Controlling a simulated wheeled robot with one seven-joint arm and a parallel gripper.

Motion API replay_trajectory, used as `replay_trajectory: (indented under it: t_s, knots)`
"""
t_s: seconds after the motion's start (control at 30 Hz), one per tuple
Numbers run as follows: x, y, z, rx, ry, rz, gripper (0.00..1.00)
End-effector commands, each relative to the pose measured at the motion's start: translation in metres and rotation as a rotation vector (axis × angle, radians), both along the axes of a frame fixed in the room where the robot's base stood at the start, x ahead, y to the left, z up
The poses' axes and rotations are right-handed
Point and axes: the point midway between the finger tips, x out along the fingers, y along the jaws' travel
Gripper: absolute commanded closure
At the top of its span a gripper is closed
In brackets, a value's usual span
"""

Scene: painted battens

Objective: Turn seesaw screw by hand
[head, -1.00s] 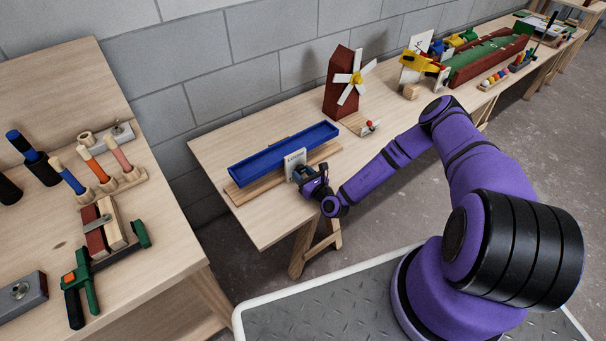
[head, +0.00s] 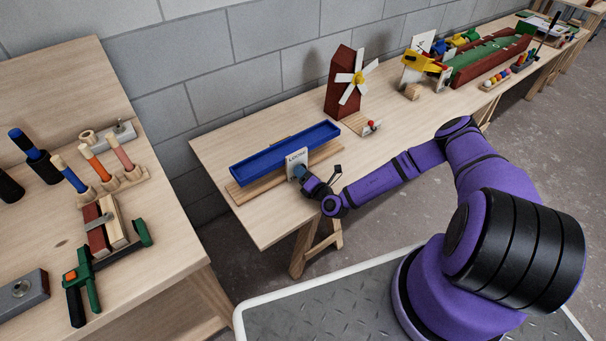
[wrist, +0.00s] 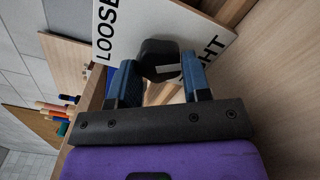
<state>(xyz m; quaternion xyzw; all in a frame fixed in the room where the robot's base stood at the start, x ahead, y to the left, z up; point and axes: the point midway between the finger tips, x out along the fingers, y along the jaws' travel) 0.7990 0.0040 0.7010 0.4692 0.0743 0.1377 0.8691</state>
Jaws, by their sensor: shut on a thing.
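The seesaw is a long blue trough (head: 270,155) on a wooden base (head: 243,191) near the front left of the bench. It slopes up to the right in the head view. A white plate (head: 297,157) stands at its front; in the wrist view the plate (wrist: 125,27) reads "LOOSE" and, partly covered, what looks like "TIGHT". The screw has a black knob (wrist: 158,50) with a pale mark on it. My gripper (wrist: 160,76) is shut on the knob, one blue finger on each side. In the head view my gripper (head: 301,173) hides the knob.
A red windmill (head: 341,85) stands on the bench right of the seesaw, with a small red-knobbed block (head: 370,127) before it. A yellow toy (head: 425,63) and a green lane (head: 490,57) lie farther right. A tool bench (head: 150,270) stands at left.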

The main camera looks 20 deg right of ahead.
Motion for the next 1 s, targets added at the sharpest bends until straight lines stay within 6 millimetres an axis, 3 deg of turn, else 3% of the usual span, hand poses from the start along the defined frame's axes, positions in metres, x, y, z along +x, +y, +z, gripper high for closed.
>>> replay_trajectory:
  t_s: [0.5, 1.0]
  knots:
    - [-0.0015, 0.0006, 0.001, 0.392, 0.131, -0.001, 0.8]
    - [-0.0013, 0.0007, 0.0018, 0.518, 0.172, -0.001, 0.8]
